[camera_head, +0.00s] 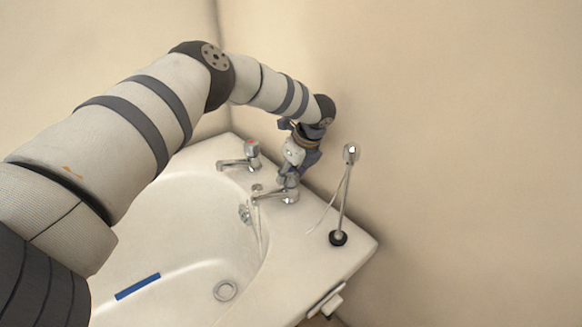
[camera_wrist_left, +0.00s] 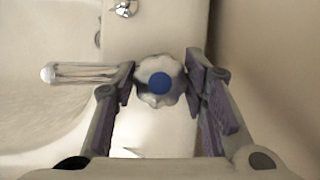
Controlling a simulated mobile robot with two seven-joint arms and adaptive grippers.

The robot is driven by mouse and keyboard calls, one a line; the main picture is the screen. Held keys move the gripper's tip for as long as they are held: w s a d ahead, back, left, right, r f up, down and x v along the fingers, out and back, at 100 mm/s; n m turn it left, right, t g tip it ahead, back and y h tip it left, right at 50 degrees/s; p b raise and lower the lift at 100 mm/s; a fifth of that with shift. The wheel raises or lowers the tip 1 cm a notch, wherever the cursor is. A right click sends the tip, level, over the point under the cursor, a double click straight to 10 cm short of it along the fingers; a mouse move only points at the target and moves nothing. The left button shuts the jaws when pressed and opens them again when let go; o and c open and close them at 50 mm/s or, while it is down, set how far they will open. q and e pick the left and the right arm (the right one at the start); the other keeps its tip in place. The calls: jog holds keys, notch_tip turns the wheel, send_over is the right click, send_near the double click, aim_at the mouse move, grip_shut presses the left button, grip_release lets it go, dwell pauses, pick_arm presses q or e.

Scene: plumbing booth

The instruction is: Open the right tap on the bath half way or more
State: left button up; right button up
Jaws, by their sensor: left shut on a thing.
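The right tap (camera_head: 289,196) stands on the bath's corner rim, its chrome spout pointing left over the basin. In the left wrist view its round fluted handle (camera_wrist_left: 158,82) has a blue centre, and its spout points left. My left gripper (camera_head: 288,179) is down over this tap, shut on the handle with one finger on each side. The fingers partly hide the handle in the head view. Thin pale streaks hang below the spout; I cannot tell whether they are water or a chain. My right gripper is not in view.
The left tap (camera_head: 251,150), with a red-marked top, stands close behind on the rim. A shower head on a thin stand (camera_head: 341,208) rises to the right. Walls stand close behind.

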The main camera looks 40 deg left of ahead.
pick_arm(q)
jog(key=shift+f+n+g+b, duration=0.15)
jog(key=shift+n+g+b, duration=0.2)
jog(key=shift+n, duration=0.45)
jog(key=o, duration=1.2)
jog(key=shift+c, duration=0.2)
jog(key=shift+r, duration=0.2)
jog(key=v, duration=1.2)
jog(key=shift+f, duration=0.1)
